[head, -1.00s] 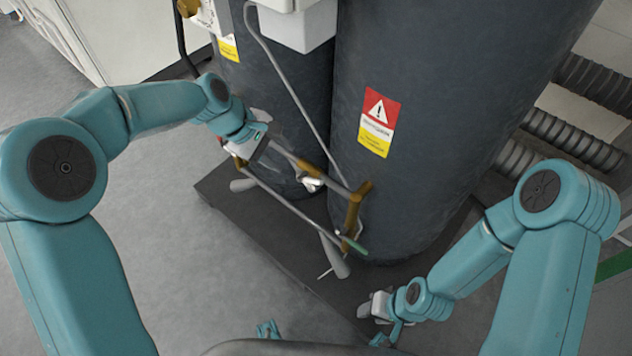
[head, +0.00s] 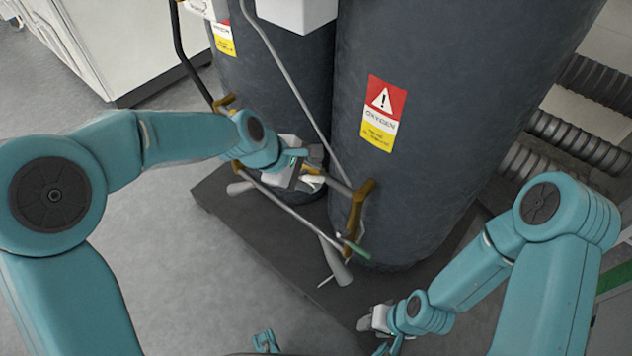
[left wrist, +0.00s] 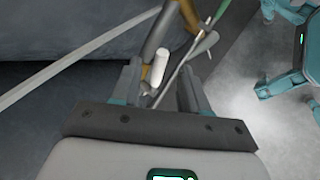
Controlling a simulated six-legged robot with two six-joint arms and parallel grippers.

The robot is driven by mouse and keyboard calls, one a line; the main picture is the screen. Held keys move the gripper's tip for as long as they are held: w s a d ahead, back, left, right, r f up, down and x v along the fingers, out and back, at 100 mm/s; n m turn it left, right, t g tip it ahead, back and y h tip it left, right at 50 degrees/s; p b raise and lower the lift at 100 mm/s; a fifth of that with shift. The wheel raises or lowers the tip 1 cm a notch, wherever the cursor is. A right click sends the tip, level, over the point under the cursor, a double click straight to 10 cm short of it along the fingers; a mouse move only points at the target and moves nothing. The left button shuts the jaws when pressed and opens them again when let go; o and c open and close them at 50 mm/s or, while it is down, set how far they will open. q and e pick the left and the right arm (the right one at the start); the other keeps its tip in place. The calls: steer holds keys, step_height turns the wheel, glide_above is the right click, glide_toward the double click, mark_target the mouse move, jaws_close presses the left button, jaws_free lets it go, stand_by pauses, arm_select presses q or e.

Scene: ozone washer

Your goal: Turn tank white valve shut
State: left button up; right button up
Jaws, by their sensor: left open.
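The white valve handle (head: 312,184) sits on the pipework low in front of the dark tanks. In the left wrist view the white valve (left wrist: 160,66) shows between and just beyond my left gripper's two fingers. My left gripper (head: 306,178) is open beside the valve; in its own wrist view the gripper (left wrist: 160,82) has its fingers apart, with no clear contact on the valve. My right gripper (head: 378,322) is low at the bottom of the head view, away from the pipework, and its fingers are too unclear to judge.
Two dark tanks (head: 425,135) stand on a dark base plate (head: 265,245). Brass fittings (head: 356,212), thin grey pipes and a green-ended lever (head: 355,249) crowd the valve. Corrugated hoses (head: 575,135) lie at the right. Open grey floor (head: 180,260) is at the left.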

mark_target(314, 178)
arm_select(q)
steer(key=shift+b+x, duration=0.3)
steer(key=shift+x, duration=1.55)
jaws_close()
